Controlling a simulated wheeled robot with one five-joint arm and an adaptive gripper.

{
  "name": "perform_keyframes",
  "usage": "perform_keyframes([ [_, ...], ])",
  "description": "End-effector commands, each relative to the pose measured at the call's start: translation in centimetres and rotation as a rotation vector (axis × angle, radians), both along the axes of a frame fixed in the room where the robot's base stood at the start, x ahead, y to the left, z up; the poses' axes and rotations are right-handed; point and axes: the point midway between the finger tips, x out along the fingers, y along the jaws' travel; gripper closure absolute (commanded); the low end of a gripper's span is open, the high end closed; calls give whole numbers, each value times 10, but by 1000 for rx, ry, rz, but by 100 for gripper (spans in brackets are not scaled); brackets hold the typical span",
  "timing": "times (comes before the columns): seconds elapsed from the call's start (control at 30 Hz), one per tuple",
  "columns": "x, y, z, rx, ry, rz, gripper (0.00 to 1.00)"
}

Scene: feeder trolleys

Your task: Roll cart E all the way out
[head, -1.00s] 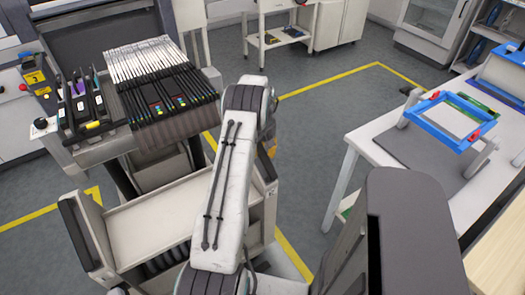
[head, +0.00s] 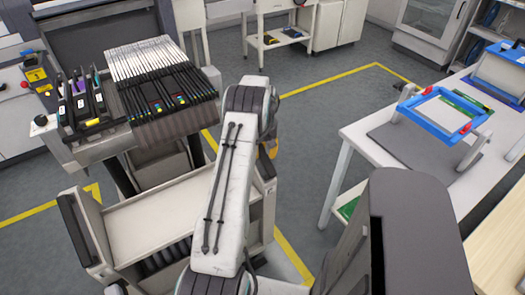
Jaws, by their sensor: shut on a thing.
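A cream trolley (head: 150,217) with a shallow tray and dark-capped upright ends stands low at centre left, just in front of the feeder machine. Its right part is covered by my arm. I can read no letter on it, so I cannot tell whether it is cart E. My arm reaches up through the middle of the view and bends away at its elbow. My gripper is hidden behind the arm, so its hold on the trolley does not show.
A bank of feeders (head: 164,88) with black and white strips sits above the trolley. A white table (head: 352,134) with a blue frame (head: 437,116) stands at right. Yellow lines (head: 330,80) mark the grey floor, which is clear between trolley and table.

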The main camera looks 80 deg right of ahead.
Motion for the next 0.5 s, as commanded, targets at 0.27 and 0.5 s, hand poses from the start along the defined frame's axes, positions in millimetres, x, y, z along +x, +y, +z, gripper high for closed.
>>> perform_keyframes([
  [0.27, 0, 1, -2, 3, 0, 2, 48],
  [0.5, 0, 0, -1, 0, 0, 2, 29],
])
